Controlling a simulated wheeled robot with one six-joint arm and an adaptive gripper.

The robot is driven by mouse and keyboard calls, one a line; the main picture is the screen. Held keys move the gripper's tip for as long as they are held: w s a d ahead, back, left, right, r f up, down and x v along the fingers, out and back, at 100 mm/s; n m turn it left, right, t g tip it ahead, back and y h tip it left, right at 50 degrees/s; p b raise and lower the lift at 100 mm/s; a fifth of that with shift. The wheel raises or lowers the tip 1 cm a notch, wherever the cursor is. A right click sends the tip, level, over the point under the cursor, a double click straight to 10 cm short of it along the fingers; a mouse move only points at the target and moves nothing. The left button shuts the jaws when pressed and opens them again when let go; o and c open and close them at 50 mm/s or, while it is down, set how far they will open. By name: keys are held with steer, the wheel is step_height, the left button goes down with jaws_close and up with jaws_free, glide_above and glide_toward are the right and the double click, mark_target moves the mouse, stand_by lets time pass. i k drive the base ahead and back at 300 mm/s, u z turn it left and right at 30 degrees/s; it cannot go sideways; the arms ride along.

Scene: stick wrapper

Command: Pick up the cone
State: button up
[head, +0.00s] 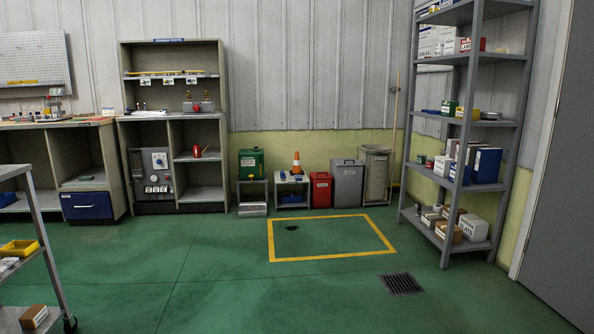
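An orange and white cone (297,163) stands upright on top of a low grey stand (276,194) against the back wall. A few small items lie around its base on the stand, too small to make out. The cone is far across the room and nothing stands in front of it in the head view. My gripper is not in view.
A green box (251,163) is left of the cone; a red bin (320,189) and grey bins are right of it. A yellow floor outline (331,258) with a dark spot lies in front. A cart (37,250) is at left, shelving (470,125) at right. The middle floor is open.

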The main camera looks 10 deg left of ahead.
mark_target(296, 167)
steer(key=u, duration=0.1)
steer(key=i, duration=1.9)
steer(key=u, duration=0.2)
steer(key=i, duration=1.85)
steer(key=u, duration=0.2)
steer(key=i, duration=3.8)
